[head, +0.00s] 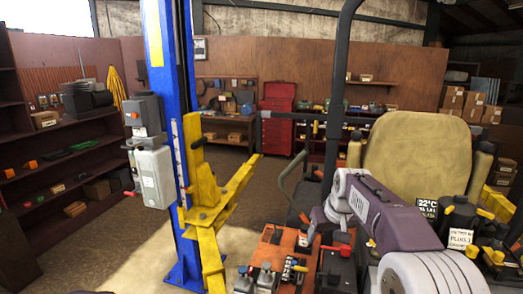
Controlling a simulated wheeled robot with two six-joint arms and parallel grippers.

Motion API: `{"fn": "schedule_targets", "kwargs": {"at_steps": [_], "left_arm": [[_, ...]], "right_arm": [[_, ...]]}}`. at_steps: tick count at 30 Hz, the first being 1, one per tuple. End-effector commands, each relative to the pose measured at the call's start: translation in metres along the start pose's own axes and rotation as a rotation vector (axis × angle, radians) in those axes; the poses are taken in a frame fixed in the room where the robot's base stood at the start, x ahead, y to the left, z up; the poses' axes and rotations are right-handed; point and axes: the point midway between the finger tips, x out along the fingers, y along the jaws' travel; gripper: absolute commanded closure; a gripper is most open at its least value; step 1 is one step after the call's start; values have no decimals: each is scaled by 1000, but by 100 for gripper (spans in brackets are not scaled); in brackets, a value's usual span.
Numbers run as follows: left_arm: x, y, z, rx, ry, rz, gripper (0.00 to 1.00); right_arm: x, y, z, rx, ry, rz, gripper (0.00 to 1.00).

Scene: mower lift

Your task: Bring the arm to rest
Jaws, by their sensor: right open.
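My right arm comes in from the lower right, with pale ribbed joints and a purple link. It bends over the mower and its wrist points down and to the left. My right gripper (304,222) is small and dark, open, over the mower's orange front panel (272,250); I see nothing between its fingers. Its fingertips are hard to make out against the dark parts. The blue lift post (168,90) stands left of it, with a yellow lift arm (212,215) angled out toward the mower.
The mower's tan seat (415,155) and black roll bar (337,100) stand close to my right arm. A grey control box (153,175) hangs on the post. Shelves (70,170) line the left wall. A red tool cabinet (278,118) stands behind. Floor is clear left of the post.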

Motion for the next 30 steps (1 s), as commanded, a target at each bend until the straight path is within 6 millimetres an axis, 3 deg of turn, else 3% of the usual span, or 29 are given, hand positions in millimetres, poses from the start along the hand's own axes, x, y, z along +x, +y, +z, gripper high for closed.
{"fn": "schedule_targets", "kwargs": {"at_steps": [1,5,8,11,15,18,21,25,30], "left_arm": [[23,0,2,0,0,0,64],[56,-1,6,1,0,0,64],[90,-2,9,0,0,0,64],[132,-2,14,0,0,0,64],[193,-4,20,0,0,0,64],[214,-4,22,0,0,0,64],[214,-4,22,0,0,0,64],[208,-4,21,0,1,0,64],[208,-4,21,0,1,0,64]], "right_arm": [[19,-2,14,-1,-7,-1,39],[49,-6,50,-4,-44,-7,39],[83,-11,89,-4,-81,-11,39],[129,-17,145,2,-133,-14,39],[201,-25,251,31,-223,-14,39],[233,-30,322,58,-284,-9,39],[241,-34,376,87,-333,-2,39],[244,-36,411,123,-356,9,39],[248,-34,400,148,-312,16,39]]}}
